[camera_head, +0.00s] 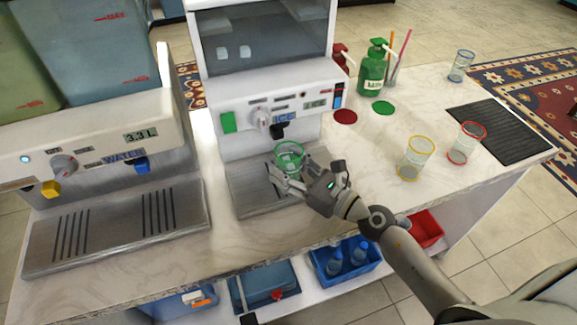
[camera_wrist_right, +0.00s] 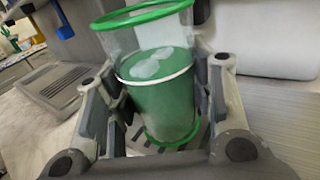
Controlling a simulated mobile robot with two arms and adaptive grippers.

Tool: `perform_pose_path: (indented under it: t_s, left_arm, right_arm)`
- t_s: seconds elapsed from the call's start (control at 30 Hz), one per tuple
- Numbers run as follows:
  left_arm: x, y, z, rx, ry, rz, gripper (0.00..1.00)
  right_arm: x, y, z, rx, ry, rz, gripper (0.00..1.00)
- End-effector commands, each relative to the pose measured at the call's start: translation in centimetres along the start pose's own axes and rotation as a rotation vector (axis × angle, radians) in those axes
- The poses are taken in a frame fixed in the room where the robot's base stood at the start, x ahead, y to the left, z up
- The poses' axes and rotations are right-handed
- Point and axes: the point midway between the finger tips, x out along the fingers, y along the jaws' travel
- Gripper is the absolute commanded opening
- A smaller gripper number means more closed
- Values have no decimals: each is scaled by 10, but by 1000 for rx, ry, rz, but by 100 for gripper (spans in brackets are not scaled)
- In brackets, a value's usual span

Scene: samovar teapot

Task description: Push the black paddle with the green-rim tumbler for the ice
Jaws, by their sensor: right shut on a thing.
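The green-rim tumbler (camera_head: 289,160) is clear, with green contents in its lower part and pale ice-like pieces on top, clearest in the right wrist view (camera_wrist_right: 160,95). It is upright. My right gripper (camera_head: 281,177) is shut around it, with a finger on each side in the wrist view (camera_wrist_right: 160,100). The black paddle (camera_head: 278,131) is on the ice machine's front (camera_head: 266,98), under the ICE label. The tumbler's rim is just below and slightly right of the paddle; I cannot tell whether they touch. My left gripper is not in view.
The water machine (camera_head: 110,140) stands to the left. The slotted drip tray (camera_head: 245,205) lies below the tumbler. Yellow-rim (camera_head: 415,160) and red-rim (camera_head: 466,143) tumblers stand on the right, beside a black mat (camera_head: 502,130). A green pump bottle (camera_head: 374,70) is behind.

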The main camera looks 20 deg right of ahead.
Motion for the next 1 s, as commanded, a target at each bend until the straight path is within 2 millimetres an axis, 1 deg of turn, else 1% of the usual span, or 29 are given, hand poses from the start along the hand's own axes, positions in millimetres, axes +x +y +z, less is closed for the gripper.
perform_pose_path:
  t_s: [0.37, 0.47, 0.67, 1.0]
  left_arm:
    - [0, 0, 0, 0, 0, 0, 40]
    - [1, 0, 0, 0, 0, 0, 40]
    - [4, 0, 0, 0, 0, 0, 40]
    - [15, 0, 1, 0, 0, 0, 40]
  right_arm:
    - [0, 0, 0, 0, 0, 0, 21]
    - [-3, 2, -1, 0, 1, 0, 21]
    - [-23, 14, -2, 0, 2, 1, 21]
    - [-58, 35, -4, 1, 1, 1, 21]
